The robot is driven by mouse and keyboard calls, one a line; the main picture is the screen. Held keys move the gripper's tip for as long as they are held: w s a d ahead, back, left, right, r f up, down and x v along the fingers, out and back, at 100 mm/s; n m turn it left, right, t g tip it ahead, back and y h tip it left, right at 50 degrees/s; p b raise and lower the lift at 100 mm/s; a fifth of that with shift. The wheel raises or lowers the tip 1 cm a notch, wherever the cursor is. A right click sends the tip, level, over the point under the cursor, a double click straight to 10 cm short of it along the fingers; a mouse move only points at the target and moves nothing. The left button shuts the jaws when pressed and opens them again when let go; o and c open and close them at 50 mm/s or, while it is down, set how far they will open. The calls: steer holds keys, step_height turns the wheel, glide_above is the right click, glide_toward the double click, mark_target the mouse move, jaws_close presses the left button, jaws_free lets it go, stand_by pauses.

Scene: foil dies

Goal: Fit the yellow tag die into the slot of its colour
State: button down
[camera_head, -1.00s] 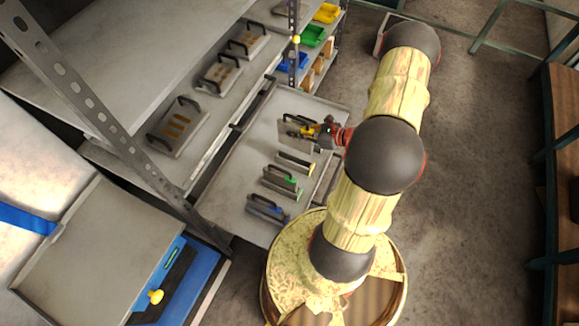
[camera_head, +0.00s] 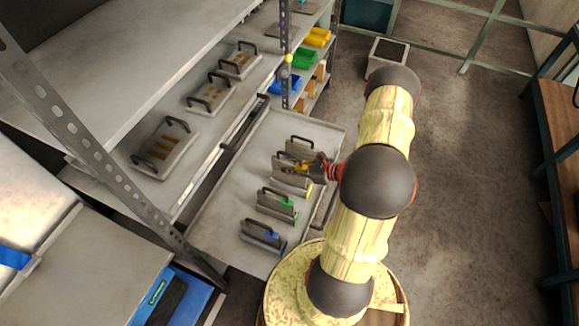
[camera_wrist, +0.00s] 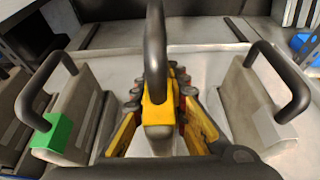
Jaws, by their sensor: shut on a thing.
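The yellow tag die (camera_head: 291,182) is a grey upright plate with a dark handle and a small yellow tag at its lower right end. It stands in a row on the pull-out tray (camera_head: 222,220). My gripper (camera_head: 303,168) is at its top. In the wrist view, my gripper (camera_wrist: 159,105) has its yellow fingers shut on the dark handle (camera_wrist: 155,45) of the middle die. No yellow slot can be made out.
The green tag die (camera_head: 277,206) and blue tag die (camera_head: 262,234) stand nearer; a pale-tagged die (camera_wrist: 260,105) stands close on the other side. Handled plates (camera_head: 167,150) lie on the shelf at left. Coloured bins (camera_head: 305,58) are behind. Floor at right is clear.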

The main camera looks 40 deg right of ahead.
steer(key=shift+d+f+b, duration=0.1)
steer(key=shift+f+b, duration=0.65)
steer(key=shift+f, duration=1.6)
steer(key=shift+f, duration=0.15)
steer(key=c, duration=1.9)
jaws_free()
steer(key=shift+o, duration=0.7)
steer(key=shift+s+r, duration=0.25)
steer(key=p+v, duration=0.3)
steer(key=v, duration=0.8)
steer(key=shift+s+d, duration=0.15)
steer(key=shift+s, duration=0.05)
